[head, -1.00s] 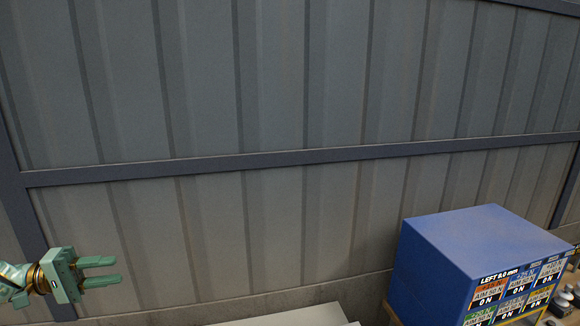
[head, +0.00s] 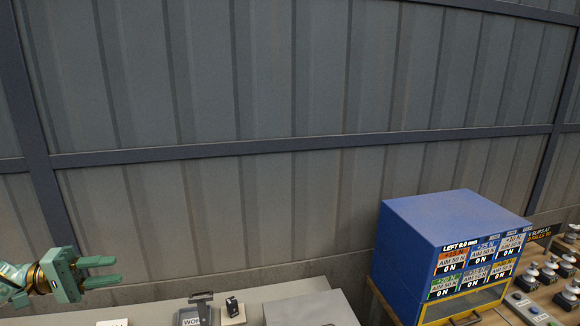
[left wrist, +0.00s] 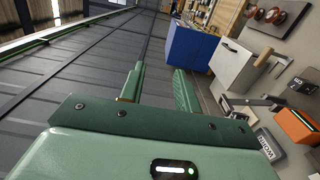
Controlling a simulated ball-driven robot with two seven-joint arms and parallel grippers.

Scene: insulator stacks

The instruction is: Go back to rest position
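My left gripper (head: 118,271) is at the lower left of the head view, with its two green fingers pointing right and a clear gap between them. It is open and empty, in front of the wall and left of the bench items. In the left wrist view its fingers (left wrist: 160,90) are apart with only wall and floor-like background between them. My right gripper is not in view.
A blue box (head: 420,225) with labelled panels stands at the right, and shows in the left wrist view (left wrist: 188,45). Insulator stacks (head: 548,272) stand right of it. A grey box (head: 310,310) and small fixtures (head: 200,308) sit on the pale bench (head: 150,312). A ribbed wall (head: 300,80) rises behind.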

